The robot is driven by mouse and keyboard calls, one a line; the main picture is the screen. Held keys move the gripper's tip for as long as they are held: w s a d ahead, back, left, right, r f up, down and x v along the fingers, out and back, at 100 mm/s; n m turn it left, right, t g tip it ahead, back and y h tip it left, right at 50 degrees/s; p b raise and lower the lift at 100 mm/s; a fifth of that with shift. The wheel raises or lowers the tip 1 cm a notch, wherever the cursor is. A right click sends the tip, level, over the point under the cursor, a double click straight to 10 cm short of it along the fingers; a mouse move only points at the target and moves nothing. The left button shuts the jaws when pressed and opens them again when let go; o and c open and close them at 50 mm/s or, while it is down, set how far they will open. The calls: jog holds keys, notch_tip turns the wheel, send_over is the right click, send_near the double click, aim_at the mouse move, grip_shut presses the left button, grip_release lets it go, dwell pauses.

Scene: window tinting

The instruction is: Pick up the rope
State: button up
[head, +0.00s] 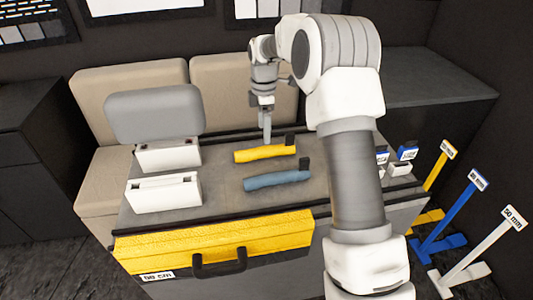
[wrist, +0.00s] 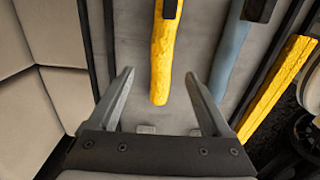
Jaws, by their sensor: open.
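A yellow rope-like length (head: 262,154) with a black end piece lies on the grey table top in the head view. A similar blue-grey length (head: 275,180) with a black end lies in front of it. I cannot tell for sure which one is the rope. My gripper (head: 267,139) points down by the yellow length. In the wrist view the yellow length (wrist: 164,55) reaches with its free end between the open fingers of my gripper (wrist: 160,74). The blue-grey length (wrist: 229,55) lies right of the fingers. The jaws hold nothing.
Two white box-like holders (head: 163,194) stand at the table's left. A yellow case (head: 215,243) with a black handle is at the front edge. A beige seat (head: 130,90) is behind. Small labelled blocks (head: 407,153) and coloured stands (head: 467,213) are at the right.

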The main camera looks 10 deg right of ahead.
aim_at(266, 147)
notch_tip(266, 147, down, 3)
jog(key=shift+r, duration=0.1)
jog(key=f, duration=0.4)
jog(key=shift+s+d+f+b, duration=0.15)
jog(key=shift+s+d+b, duration=0.15)
jog(key=shift+b, duration=0.1)
jog(key=shift+w+f, duration=0.1)
jog(key=shift+f, duration=0.35)
grip_shut()
